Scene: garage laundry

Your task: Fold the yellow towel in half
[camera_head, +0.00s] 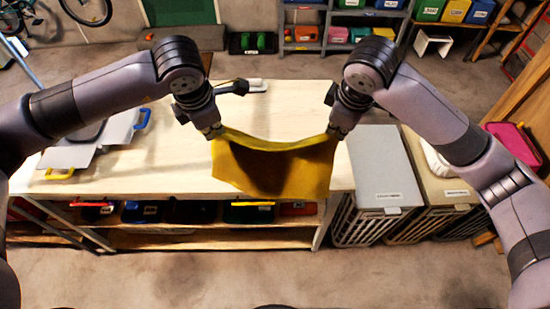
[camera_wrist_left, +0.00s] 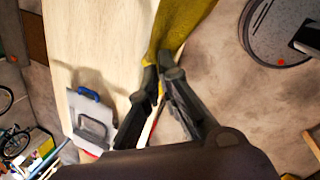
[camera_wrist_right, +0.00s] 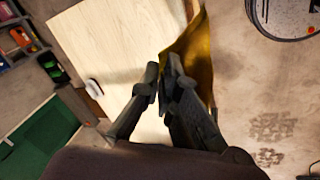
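The yellow towel (camera_head: 285,170) hangs between my two grippers above the front edge of the wooden table (camera_head: 180,165). Its upper edge sags in the middle, and its lower part hangs in front of the table edge. My left gripper (camera_head: 214,132) is shut on the towel's upper left corner. The left wrist view shows the towel (camera_wrist_left: 180,28) at its fingertips. My right gripper (camera_head: 335,133) is shut on the upper right corner. The right wrist view shows the towel (camera_wrist_right: 195,60) at its fingertips.
A folding board (camera_head: 90,150) with blue and yellow handles lies at the table's left. A white iron-like object (camera_head: 256,85) is at the back edge. Lidded hampers (camera_head: 383,170) stand right of the table. The table's middle is clear.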

